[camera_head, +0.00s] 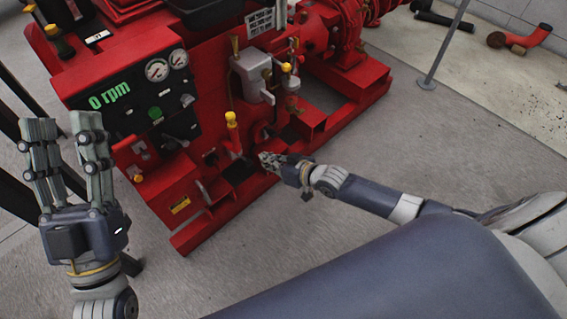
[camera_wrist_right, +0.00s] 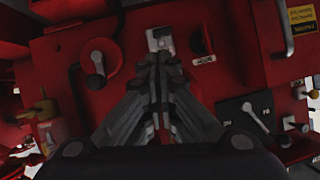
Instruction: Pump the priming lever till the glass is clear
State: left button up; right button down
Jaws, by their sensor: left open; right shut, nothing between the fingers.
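The red fire pumpset (camera_head: 130,60) stands on the floor in front of me. An upright lever with a yellow grip (camera_head: 231,120) rises from its front; I cannot tell for certain that it is the priming lever. The sight glass cannot be made out clearly. My right gripper (camera_head: 264,157) is shut and empty, low at the pump's front, to the right of and below the yellow grip. In the right wrist view, its fingertips (camera_wrist_right: 160,62) are just below a small pale metal fitting (camera_wrist_right: 160,39); contact cannot be told. My left gripper (camera_head: 90,128) is open and empty, left of the pump.
A black panel (camera_head: 135,105) reads "0 rpm" beside two gauges (camera_head: 167,64). Grey floor (camera_head: 330,230) is open in front.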

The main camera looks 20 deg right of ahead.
pick_arm(q)
jog(key=w+f+g+y+p, duration=0.2)
jog(key=w+f+g, duration=0.3)
jog(key=f, duration=0.5)
jog(key=shift+f+g, duration=0.35)
jog(key=shift+g, duration=0.55)
pick_arm(e)
jog(key=shift+v, duration=2.95)
jog(key=shift+f, duration=0.1)
